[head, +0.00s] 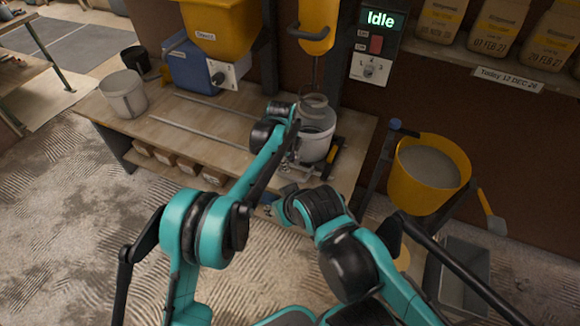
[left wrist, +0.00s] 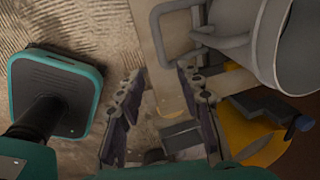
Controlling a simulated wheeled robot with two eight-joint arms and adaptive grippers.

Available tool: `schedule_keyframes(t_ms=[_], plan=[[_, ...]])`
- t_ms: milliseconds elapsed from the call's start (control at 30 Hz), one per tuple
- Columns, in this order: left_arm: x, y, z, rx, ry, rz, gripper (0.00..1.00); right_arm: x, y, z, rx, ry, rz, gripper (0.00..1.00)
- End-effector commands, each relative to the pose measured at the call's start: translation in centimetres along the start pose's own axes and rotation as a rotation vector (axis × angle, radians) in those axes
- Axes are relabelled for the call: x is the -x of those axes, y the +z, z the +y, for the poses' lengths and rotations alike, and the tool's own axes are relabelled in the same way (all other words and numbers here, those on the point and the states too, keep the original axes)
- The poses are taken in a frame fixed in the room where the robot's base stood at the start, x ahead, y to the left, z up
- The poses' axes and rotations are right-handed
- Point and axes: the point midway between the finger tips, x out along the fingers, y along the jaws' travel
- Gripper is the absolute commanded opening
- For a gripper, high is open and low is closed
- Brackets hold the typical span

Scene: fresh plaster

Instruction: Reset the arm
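My left gripper (head: 290,160) reaches over the front of the workbench, close to the left side of a pale grey bucket (head: 318,143) with a vessel on top. In the left wrist view my left gripper (left wrist: 160,73) has its two fingers spread apart with nothing between them. The bench edge and the floor show beyond them. The grey bucket (left wrist: 237,40) and its handle show just right of the fingers. My right arm bends in from the lower right of the head view; its gripper cannot be made out.
The workbench (head: 185,128) holds a white bucket (head: 123,94), metal rods and a blue bin (head: 190,68). A yellow tub (head: 428,172) of grey material stands at right, above a grey tray (head: 465,270). A panel (head: 379,40) reads Idle. Bags line the upper right shelf. Textured floor lies open at left.

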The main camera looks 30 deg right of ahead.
Motion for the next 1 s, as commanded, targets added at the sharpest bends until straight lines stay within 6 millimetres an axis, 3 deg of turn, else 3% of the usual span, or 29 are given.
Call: schedule_keyframes(t_ms=[667, 767, 833, 1000], plan=[[1.3, 0.7, 0.3, 0.028, -0.004, -0.003, 0.36, 0.0, 0.0, 0.0, 0.000, 0.000, 0.000, 0.40], [3.8, 2.7, 1.4, 0.128, -0.021, -0.014, 0.36, 0.0, 0.0, 0.0, 0.000, 0.000, 0.000, 0.40], [6.5, 4.9, 3.0, 0.246, -0.043, -0.025, 0.36, 0.0, 0.0, 0.0, 0.000, 0.000, 0.000, 0.40], [14.0, 10.5, 9.2, 0.618, -0.116, -0.053, 0.36, 0.0, 0.0, 0.0, 0.000, 0.000, 0.000, 0.40]])
